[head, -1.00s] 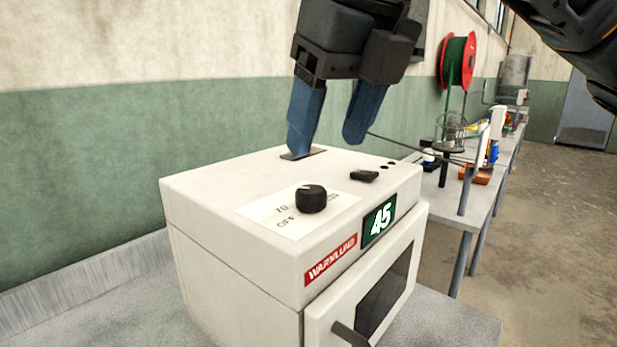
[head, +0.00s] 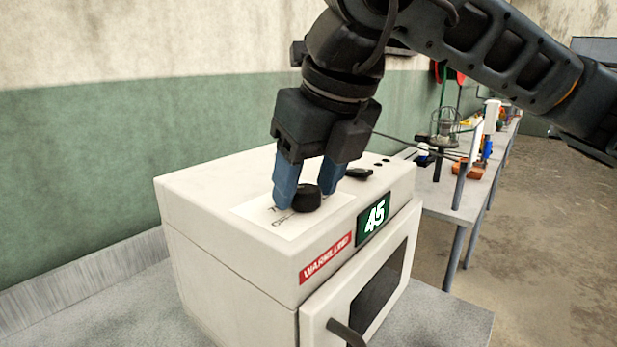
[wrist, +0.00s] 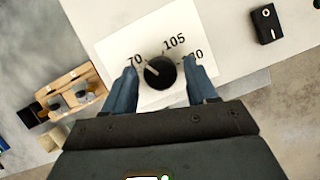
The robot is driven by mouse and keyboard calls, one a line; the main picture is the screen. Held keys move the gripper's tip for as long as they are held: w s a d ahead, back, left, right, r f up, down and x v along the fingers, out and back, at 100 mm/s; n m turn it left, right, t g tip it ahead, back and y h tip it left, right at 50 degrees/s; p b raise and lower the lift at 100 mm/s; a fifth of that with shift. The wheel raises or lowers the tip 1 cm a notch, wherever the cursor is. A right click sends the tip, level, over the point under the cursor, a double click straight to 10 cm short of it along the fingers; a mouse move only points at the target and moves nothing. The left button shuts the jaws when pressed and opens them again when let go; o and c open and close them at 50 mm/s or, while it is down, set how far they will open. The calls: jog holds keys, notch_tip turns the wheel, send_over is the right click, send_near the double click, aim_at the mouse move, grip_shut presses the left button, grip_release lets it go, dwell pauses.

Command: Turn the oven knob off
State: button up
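In the wrist view the knob (wrist: 160,72) has a pale pointer line aimed toward the upper left, near the 70 mark. My gripper (head: 308,198) is open and points down over the knob. In the wrist view its blue fingers (wrist: 160,88) stand on either side of the knob, with gaps showing. The OFF mark is largely hidden in the head view.
A black switch (head: 358,173) lies on the oven top behind the knob; it also shows in the wrist view (wrist: 265,24). The oven door handle (head: 345,332) sticks out in front. A bench (head: 455,200) with several items stands at the right.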

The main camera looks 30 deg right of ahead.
jog(key=c, duration=0.9)
jog(key=shift+f+n+b, duration=0.2)
jog(key=shift+n+b, duration=0.1)
jog(key=shift+b, duration=0.4)
jog(key=shift+f+n+y+b, duration=0.1)
jog(key=shift+n+y+b, duration=0.4)
jog(key=shift+b, duration=0.55)
jog(key=n+b, duration=0.2)
jog(key=b, duration=0.1)
jog(key=shift+d+n+y, duration=0.15)
jog(key=shift+n+y, duration=0.15)
jog(key=n+g+y+b, duration=0.1)
jog(key=n+b, duration=0.2)
jog(key=shift+w+n, duration=0.1)
jog(key=shift+n, duration=0.2)
jog(key=shift+d+r+n+g+y+b, duration=0.15)
jog(key=shift+n+g+y+b, duration=0.15)
jog(key=shift+n, duration=0.7)
jog(key=shift+a+r+n+g+y+b, duration=0.1)
jog(key=shift+r+n+g+y+b, duration=0.2)
jog(key=shift+n, duration=0.7)
jog(key=shift+w+f, duration=0.1)
jog(key=shift+f, duration=0.05)
